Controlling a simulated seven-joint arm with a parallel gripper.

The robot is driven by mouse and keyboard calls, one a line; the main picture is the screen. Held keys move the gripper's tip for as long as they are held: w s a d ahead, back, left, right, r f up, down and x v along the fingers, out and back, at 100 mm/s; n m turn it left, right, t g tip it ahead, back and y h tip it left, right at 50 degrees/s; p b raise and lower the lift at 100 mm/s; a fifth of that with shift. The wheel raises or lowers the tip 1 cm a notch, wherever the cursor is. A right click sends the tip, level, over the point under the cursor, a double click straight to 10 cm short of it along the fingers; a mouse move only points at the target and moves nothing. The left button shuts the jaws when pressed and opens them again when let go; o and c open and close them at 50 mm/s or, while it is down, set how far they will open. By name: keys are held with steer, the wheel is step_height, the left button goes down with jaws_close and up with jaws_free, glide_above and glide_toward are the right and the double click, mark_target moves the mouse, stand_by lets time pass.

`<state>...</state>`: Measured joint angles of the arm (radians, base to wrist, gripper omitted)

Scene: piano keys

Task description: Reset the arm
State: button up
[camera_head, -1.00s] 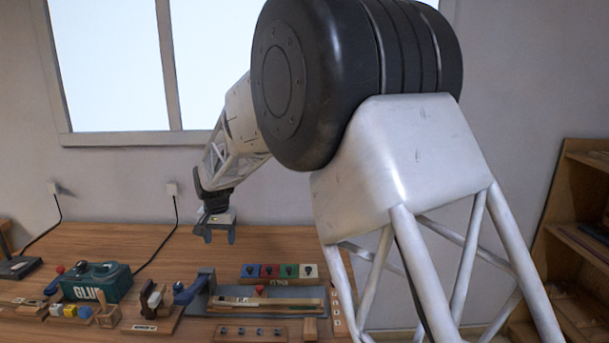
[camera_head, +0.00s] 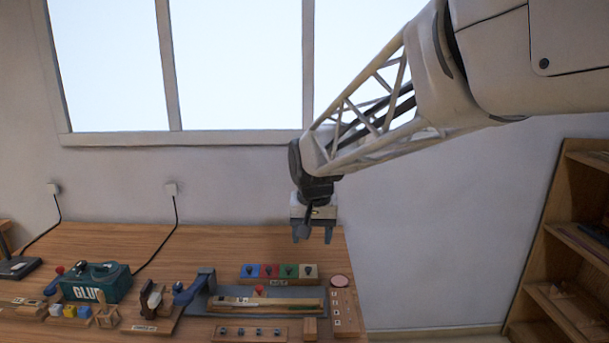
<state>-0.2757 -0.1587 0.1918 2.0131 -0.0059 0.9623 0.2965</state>
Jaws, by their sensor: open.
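My gripper (camera_head: 313,234) hangs from the end of my arm, pointing down, above the back right part of the wooden table (camera_head: 210,240). Its two fingers are apart with nothing between them. It is over and a little behind a row of coloured blocks with dark knobs (camera_head: 278,271), in red, blue, green and tan, and does not touch them. My forearm slopes up to the right in front of the window and wall.
A green GLUE box (camera_head: 97,283), a blue-handled tool (camera_head: 195,287), a long board with a red knob (camera_head: 265,303) and a knobbed plate (camera_head: 250,332) stand on the table. A wooden shelf (camera_head: 575,240) stands right.

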steer(key=s+d+f, duration=0.1)
steer(key=s+d, duration=0.4)
steer(key=s, duration=0.4)
steer(key=s+d+f, duration=0.1)
steer(key=s+d, duration=0.5)
steer(key=s, duration=0.4)
steer(key=s+d+f+t, duration=0.1)
steer(key=s+d, duration=0.4)
steer(key=s, duration=0.5)
steer(key=shift+d+f+h, duration=0.3)
steer(key=shift+d+f, duration=0.05)
steer(key=shift+d, duration=0.05)
